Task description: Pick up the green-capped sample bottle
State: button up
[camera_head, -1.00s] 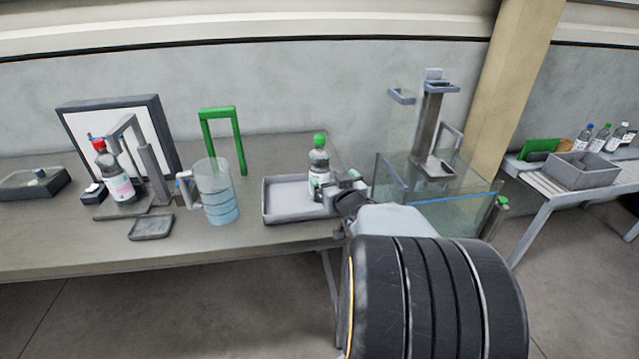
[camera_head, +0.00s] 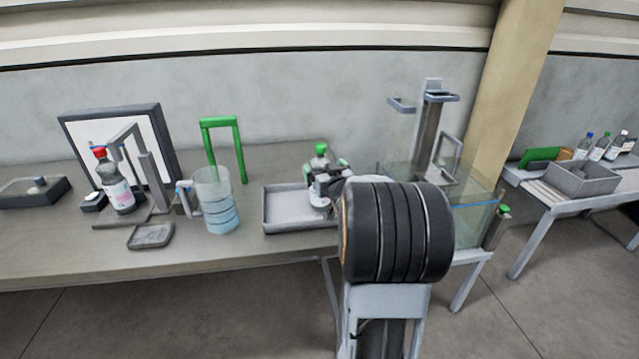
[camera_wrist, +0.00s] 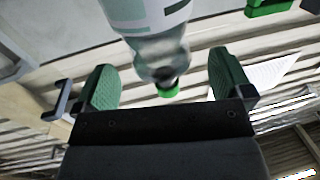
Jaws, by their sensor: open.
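The green-capped sample bottle (camera_head: 321,152) stands upright in the grey tray (camera_head: 285,226) on the bench. My gripper (camera_head: 326,182) is in front of it and hides most of its body in the head view. In the wrist view, where the scene appears upside down, the bottle (camera_wrist: 158,52) has a clear shoulder, a white-and-green label and a green cap (camera_wrist: 168,91). My gripper (camera_wrist: 165,80) is open, with one green-padded finger on each side of the bottle's neck region. Gaps show between both pads and the bottle.
A measuring jug (camera_head: 216,205) and a green arch (camera_head: 222,140) stand left of the tray. A red-capped bottle (camera_head: 117,190) stands farther left by a stand. A glass tank (camera_head: 475,215) is close on the right. A side table holds a grey bin (camera_head: 582,180) and several bottles.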

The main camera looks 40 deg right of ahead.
jog(key=shift+x, duration=1.85)
jog(key=c, duration=1.7)
jog(key=shift+r, duration=0.15)
jog(key=shift+c, duration=0.2)
